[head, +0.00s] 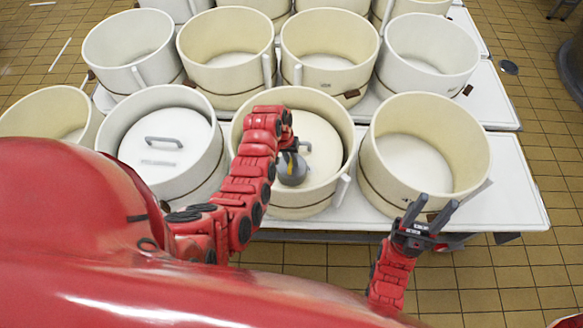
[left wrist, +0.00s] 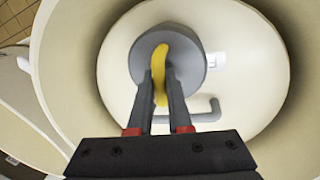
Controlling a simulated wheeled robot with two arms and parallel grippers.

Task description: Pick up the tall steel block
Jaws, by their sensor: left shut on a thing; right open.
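A grey steel block (head: 293,174), round from above with a yellow strip on top, is over the cream lid in the middle front vat (head: 245,180). It also shows in the left wrist view (left wrist: 192,58). My left gripper (head: 290,150) reaches down over that vat, its fingers shut on the yellow strip (left wrist: 160,50) of the block. The block's lower part is hidden from above, so I cannot tell whether it touches the lid. My right gripper (head: 434,206) is open and empty, near the front rim of the right front vat.
The right front vat (head: 477,160) has no lid. The left front vat (head: 212,170) holds a white lid (head: 165,142) with a grey handle. More open vats stand behind on white tables (head: 505,205). Tiled floor (head: 545,270) is clear at the right.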

